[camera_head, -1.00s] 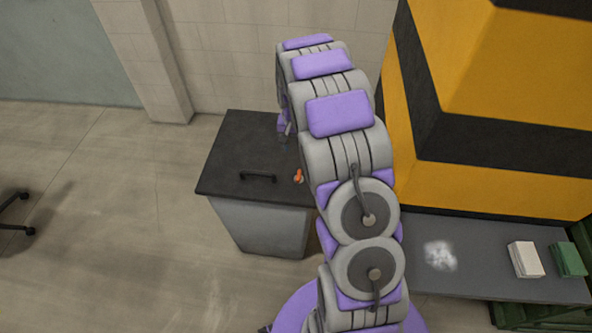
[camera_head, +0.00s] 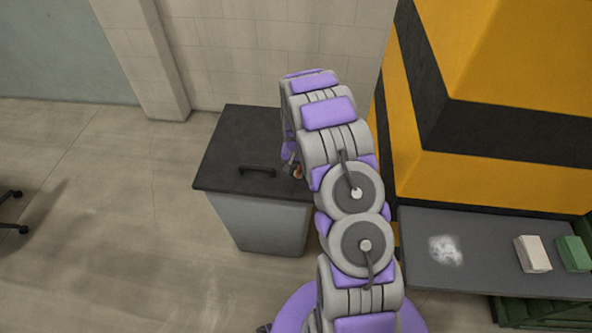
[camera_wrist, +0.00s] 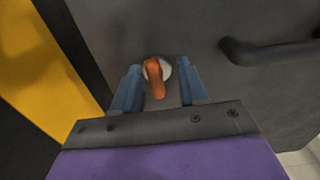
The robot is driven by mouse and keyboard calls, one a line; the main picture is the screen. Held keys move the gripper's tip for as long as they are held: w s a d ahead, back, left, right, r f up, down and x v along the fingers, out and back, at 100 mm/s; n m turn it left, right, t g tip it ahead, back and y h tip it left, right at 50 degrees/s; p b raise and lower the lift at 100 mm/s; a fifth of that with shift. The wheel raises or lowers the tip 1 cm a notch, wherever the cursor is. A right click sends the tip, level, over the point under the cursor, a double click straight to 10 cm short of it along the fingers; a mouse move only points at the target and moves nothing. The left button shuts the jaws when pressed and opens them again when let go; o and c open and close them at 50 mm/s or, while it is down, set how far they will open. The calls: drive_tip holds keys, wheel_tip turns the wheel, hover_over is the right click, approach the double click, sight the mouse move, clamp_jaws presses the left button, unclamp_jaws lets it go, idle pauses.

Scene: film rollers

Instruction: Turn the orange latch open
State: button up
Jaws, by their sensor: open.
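The orange latch (camera_wrist: 154,76) is a small lever on a pale round base, on the dark lid (camera_wrist: 190,25) of a grey box. In the wrist view the latch lies between the two blue fingers of my gripper (camera_wrist: 157,85), which stand apart with a gap on each side. In the head view the latch (camera_head: 297,172) is partly hidden by my arm, near the right front of the lid. My gripper is mostly hidden behind my arm there.
A black handle (camera_head: 257,171) is fixed on the lid left of the latch. A yellow and black striped block (camera_head: 490,60) stands at the right. A grey bench (camera_head: 490,245) holds a white block (camera_head: 532,253) and a green block (camera_head: 573,253).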

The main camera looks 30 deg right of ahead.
drive_tip(key=shift+d+f, duration=0.2)
drive_tip(key=shift+d, duration=0.6)
drive_tip(key=shift+c, duration=0.6)
drive_tip(key=shift+a+r, duration=0.1)
drive_tip(key=shift+a, duration=0.55)
drive_tip(key=c, duration=0.5)
drive_tip(key=shift+c, duration=0.5)
drive_tip(key=shift+d, duration=0.3)
clamp_jaws()
